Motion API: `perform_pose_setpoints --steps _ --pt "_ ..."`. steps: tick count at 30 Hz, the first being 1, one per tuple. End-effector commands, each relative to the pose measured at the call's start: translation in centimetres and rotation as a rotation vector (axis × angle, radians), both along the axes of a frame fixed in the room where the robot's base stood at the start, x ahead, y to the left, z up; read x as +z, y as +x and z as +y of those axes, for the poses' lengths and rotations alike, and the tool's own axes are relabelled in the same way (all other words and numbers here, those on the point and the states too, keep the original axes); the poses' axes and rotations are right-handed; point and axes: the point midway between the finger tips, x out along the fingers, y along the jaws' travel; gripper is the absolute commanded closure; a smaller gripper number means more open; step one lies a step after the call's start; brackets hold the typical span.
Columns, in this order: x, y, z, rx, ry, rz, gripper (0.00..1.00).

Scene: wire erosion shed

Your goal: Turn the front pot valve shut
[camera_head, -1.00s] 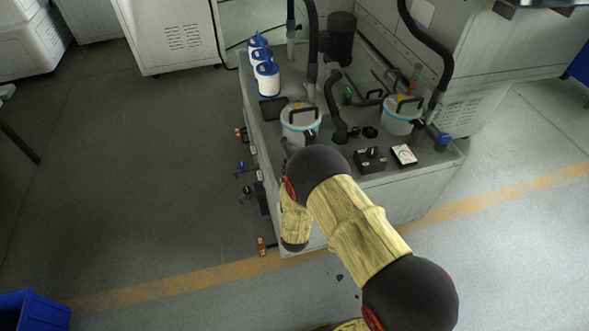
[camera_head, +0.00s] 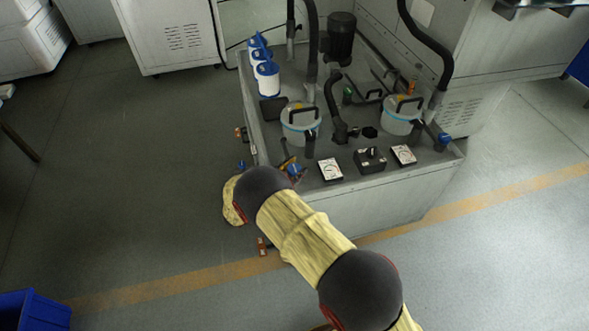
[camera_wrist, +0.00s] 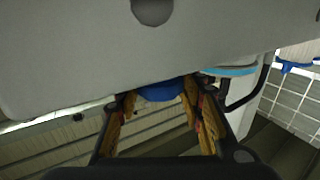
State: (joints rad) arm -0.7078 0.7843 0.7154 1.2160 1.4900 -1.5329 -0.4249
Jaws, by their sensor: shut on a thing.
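My gripper (camera_wrist: 153,104) is shut on a blue valve handle (camera_wrist: 162,91) in the wrist view. The fingers with their wood-coloured pads stand on either side of it, and only part of the handle shows. In the head view the blue handle (camera_head: 295,170) and my gripper (camera_head: 287,168) are small and partly hidden behind my arm, at the front left corner of the tank. The pot with a pale blue band (camera_head: 300,124) stands just behind. I cannot tell how far the handle is turned.
The grey tank unit (camera_head: 410,181) carries a second pot (camera_head: 402,117), black hoses, a motor (camera_head: 341,40) and gauge boxes (camera_head: 330,170). White-and-blue bottles (camera_head: 268,79) stand at its left edge. Another blue-handled valve (camera_head: 445,139) is at the right.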

Motion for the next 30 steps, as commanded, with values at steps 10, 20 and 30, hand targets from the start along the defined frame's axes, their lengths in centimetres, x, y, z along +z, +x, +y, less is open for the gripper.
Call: perform_pose_setpoints --steps 10,20,30 --pt "0.03 0.06 0.01 -0.058 0.0 -0.001 0.88" --pt "0.08 0.07 0.0 -0.06 0.0 -0.001 0.88" --pt "0.07 0.05 -0.02 -0.06 0.0 -0.001 0.44"
